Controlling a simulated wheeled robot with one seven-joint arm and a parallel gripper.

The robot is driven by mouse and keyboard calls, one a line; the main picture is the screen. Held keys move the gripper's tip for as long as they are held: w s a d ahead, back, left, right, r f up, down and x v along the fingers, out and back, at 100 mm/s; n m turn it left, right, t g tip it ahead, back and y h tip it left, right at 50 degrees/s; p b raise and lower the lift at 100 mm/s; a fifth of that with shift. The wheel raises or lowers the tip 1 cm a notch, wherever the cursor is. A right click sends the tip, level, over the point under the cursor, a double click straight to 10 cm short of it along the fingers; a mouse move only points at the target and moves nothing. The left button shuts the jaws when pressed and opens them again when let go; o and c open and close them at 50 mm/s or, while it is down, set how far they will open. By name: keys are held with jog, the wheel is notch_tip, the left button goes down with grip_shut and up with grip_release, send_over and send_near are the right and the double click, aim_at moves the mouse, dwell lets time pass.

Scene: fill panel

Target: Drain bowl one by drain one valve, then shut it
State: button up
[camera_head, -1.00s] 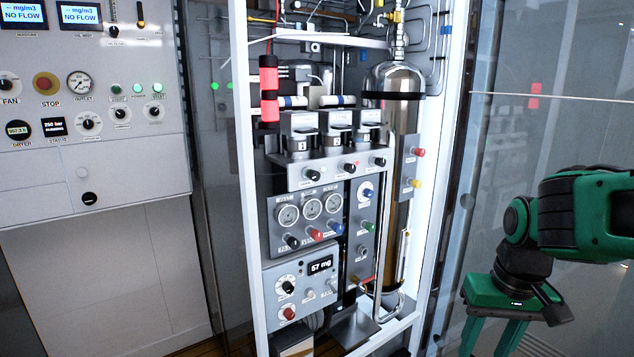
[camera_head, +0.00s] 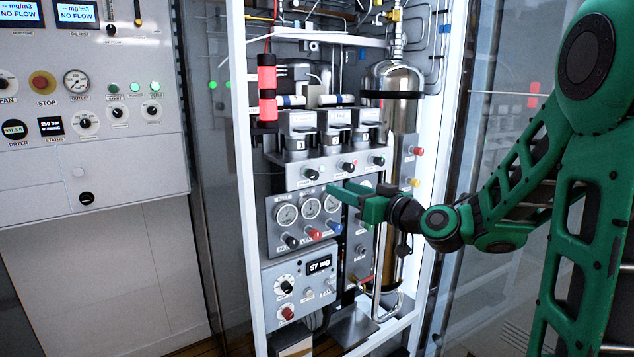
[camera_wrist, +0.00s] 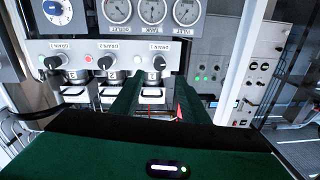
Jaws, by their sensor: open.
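The drain one valve (camera_head: 311,174) is a small dark knob at the left end of the grey drain panel. It also shows in the wrist view (camera_wrist: 159,63), where the picture is upside down. Bowl one (camera_head: 296,143), marked 1, sits above it in the head view; its front shows in the wrist view (camera_wrist: 152,95). I cannot tell its liquid level. My gripper (camera_head: 338,191) is open and empty, in front of the panel, right of and below the drain one valve. In the wrist view its fingers (camera_wrist: 157,86) stand either side of the line to that knob, apparently short of it.
The drain two valve (camera_head: 348,166) and drain three valve (camera_head: 379,161) sit beside it, with a red lamp (camera_wrist: 88,58) near drain two. Gauges (camera_head: 310,208) lie below. The white cabinet frame (camera_head: 445,190) and the steel cylinder (camera_head: 398,120) stand to the right.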

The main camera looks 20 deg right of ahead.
aim_at(315, 176)
jog(key=x, duration=1)
jog(key=shift+w+a, duration=0.1)
jog(key=shift+w, duration=0.3)
grip_shut()
